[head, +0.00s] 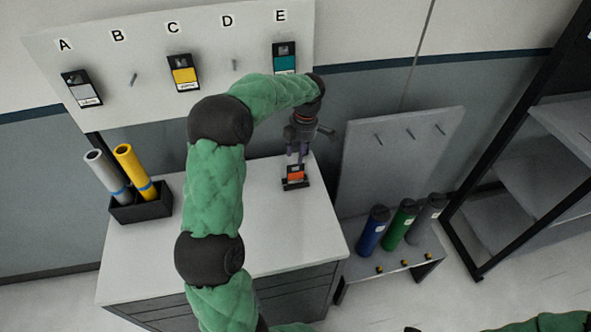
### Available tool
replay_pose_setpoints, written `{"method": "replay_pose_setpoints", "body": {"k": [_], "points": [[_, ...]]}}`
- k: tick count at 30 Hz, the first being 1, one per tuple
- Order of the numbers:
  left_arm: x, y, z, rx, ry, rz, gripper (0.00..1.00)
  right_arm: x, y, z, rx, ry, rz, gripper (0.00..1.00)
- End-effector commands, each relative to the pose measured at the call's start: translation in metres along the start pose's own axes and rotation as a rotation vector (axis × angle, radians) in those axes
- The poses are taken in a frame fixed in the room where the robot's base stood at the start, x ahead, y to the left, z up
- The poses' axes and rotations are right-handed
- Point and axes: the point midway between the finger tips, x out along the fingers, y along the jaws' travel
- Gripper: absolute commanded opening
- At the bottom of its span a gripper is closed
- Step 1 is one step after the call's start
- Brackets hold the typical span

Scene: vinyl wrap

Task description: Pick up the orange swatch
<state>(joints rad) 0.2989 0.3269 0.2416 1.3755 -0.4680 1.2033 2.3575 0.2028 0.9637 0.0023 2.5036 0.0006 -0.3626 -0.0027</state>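The orange swatch (295,177) is a small black-framed card with an orange patch, near the right side of the white cabinet top (280,236). My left gripper (296,163) points down right at the swatch's upper edge, with its fingers around or touching that edge. I cannot tell whether the fingers are closed on it, or whether the swatch is lifted off the top. My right gripper is not in view; only part of a green arm shows at the bottom right.
A white board (140,50) lettered A to E carries grey (82,91), yellow (184,74) and teal (284,59) swatches; B and D show bare pegs. A black holder (142,207) with two rolls stands at left. Blue, green and grey rolls stand on a low shelf (405,257) at right.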

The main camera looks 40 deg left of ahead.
Motion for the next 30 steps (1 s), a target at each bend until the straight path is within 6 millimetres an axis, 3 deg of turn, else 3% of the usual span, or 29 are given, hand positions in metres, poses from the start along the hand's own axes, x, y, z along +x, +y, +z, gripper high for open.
{"method": "replay_pose_setpoints", "body": {"k": [6, 16, 24, 30], "points": [[0.034, 0.000, 0.000, -0.001, 0.001, -0.003, 0.40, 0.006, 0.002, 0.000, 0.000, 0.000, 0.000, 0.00], [0.053, 0.000, 0.001, 0.000, 0.001, -0.002, 0.40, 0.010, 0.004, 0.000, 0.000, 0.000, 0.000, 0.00], [0.091, 0.001, 0.002, 0.001, 0.002, -0.003, 0.40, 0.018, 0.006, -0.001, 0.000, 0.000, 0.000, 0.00], [0.096, 0.002, 0.002, 0.000, -0.001, 0.001, 0.40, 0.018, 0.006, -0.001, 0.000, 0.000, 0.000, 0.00]]}}
